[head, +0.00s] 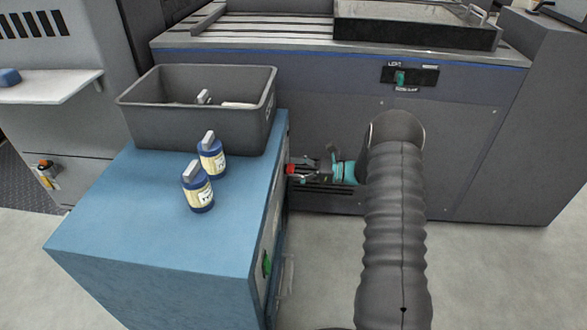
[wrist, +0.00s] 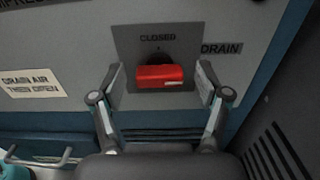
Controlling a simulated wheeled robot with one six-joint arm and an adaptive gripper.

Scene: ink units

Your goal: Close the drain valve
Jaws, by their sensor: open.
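The drain valve's red handle (wrist: 160,78) lies horizontally on a dark grey plate (wrist: 130,42) in the wrist view. The plate reads CLOSED above the handle, with a DRAIN label (wrist: 222,49) to its right. My gripper (wrist: 161,73) is open, with one finger on each side of the handle and a visible gap at each side. In the head view my gripper (head: 312,167) faces the right side of the blue cabinet, where a bit of red handle (head: 290,169) shows. The rest of the valve is hidden there.
The blue cabinet (head: 150,240) carries a grey bin (head: 190,125) and two blue bottles (head: 197,188) (head: 212,156). A dark machine (head: 470,130) stands close behind my arm. A vented dark panel (wrist: 285,140) is at the right in the wrist view. Floor is clear at right.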

